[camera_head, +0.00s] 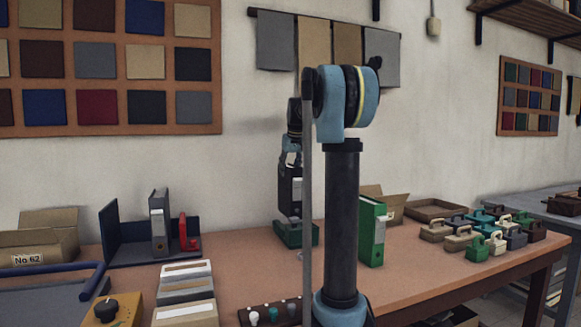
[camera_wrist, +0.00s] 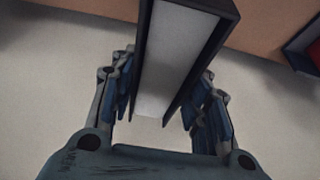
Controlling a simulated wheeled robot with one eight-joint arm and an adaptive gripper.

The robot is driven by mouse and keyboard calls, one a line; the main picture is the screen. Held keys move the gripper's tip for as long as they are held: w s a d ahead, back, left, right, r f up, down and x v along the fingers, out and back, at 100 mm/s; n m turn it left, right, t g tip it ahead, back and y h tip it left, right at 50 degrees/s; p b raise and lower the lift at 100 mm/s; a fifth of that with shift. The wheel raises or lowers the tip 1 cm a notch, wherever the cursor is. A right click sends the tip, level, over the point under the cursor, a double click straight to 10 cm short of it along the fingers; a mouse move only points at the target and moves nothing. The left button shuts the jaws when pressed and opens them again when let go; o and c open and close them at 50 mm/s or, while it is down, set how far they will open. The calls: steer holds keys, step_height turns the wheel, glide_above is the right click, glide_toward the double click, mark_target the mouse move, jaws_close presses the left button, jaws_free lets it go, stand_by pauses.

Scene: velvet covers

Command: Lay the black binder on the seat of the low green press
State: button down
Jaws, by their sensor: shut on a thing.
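The black binder (camera_head: 288,188) hangs upright below my gripper (camera_head: 291,160) in the head view. In the wrist view, the binder (camera_wrist: 178,62) shows pale page edges between dark covers, with my gripper's fingers (camera_wrist: 160,85) against both sides. My gripper is shut on it. The low green press (camera_head: 305,236) stands on the table directly below the binder in this view. The binder's lower end is close above the press or touching it; I cannot tell which. My arm partly covers the press's right side, and its seat is mostly hidden.
A green binder (camera_head: 371,232) stands right of my arm, near an open carton (camera_head: 384,203). Several small handled blocks (camera_head: 476,249) crowd the right side.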

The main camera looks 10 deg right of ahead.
step_height(320, 180, down, 6)
stand_by(1.0)
steer(key=c, duration=0.8)
jaws_free()
steer(key=v, duration=1.2)
steer(key=shift+r, duration=0.1)
steer(key=shift+w+r, duration=0.15)
steer(key=shift+d, duration=0.1)
